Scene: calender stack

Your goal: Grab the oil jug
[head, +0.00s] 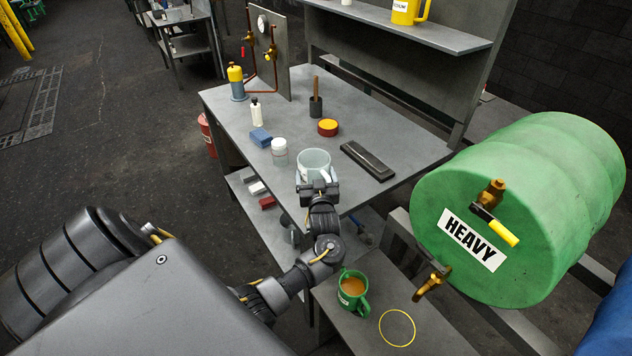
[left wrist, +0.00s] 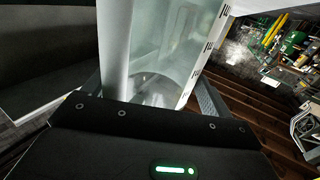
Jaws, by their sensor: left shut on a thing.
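A pale, translucent jug (head: 313,160) is at the front edge of the grey workbench. My left gripper (head: 318,187) is at its near side and is shut on it. In the left wrist view the jug (left wrist: 165,45) is close up between the fingers, with a pale upright bar on its left and dark marks on its right side. I cannot tell whether the jug touches the bench. A green jug (head: 353,288) of brown liquid stands on a low bench, and a yellow jug (head: 408,10) stands on the shelf. My right gripper is not in view.
The workbench (head: 385,125) also bears a white-lidded jar (head: 279,150), a blue block (head: 260,137), a red-and-yellow tin (head: 328,127) and a dark flat block (head: 367,160). A green drum (head: 530,200) marked HEAVY, with brass taps, lies at right. A yellow ring (head: 397,344) marks the low bench.

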